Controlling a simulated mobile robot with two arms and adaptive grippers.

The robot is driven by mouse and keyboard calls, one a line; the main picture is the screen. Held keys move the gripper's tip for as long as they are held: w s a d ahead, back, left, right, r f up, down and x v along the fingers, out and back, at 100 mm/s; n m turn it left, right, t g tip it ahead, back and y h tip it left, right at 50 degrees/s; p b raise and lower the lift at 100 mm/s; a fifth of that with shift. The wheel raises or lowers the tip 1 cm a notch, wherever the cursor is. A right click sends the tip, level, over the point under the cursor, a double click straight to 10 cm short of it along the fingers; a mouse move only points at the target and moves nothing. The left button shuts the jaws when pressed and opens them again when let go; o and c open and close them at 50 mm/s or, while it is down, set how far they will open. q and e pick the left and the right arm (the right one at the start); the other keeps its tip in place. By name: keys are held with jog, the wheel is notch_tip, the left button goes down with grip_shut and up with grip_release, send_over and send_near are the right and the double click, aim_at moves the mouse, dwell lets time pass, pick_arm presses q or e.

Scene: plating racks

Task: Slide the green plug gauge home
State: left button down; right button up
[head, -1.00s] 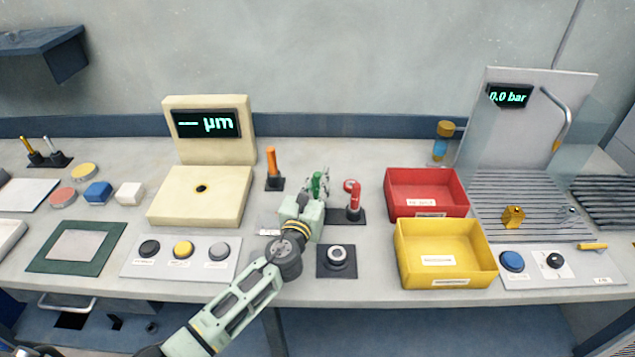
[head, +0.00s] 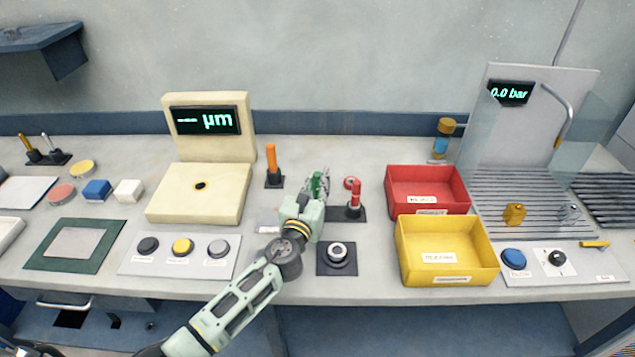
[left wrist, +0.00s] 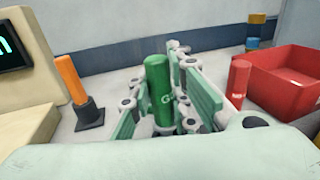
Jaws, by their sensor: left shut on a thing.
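The green plug gauge (left wrist: 158,88) stands upright between the fingers of my left gripper in the left wrist view. My left gripper (left wrist: 165,118) is shut on it. In the head view the gauge (head: 316,184) shows only as a small green part between the fingers of my left gripper (head: 315,192), left of the red plug gauge (head: 355,194). The gauge's lower end is hidden by the gripper, so I cannot tell whether it touches a holder. My right gripper is not in view.
An orange plug gauge (head: 271,160) stands in a dark holder to the left. The red bin (head: 462,183) and yellow bin (head: 404,258) are to the right. A black plate with a round ring (head: 337,252) lies in front. The bench behind the gripper is clear.

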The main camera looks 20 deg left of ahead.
pick_arm(q)
jog(key=shift+f+b, duration=1.1)
jog(key=shift+f, duration=0.15)
dwell(0.3)
jog(key=c, duration=1.6)
grip_release()
jog(key=shift+o, duration=0.2)
jog(key=s, duration=1.2)
jog(key=shift+d, duration=0.1)
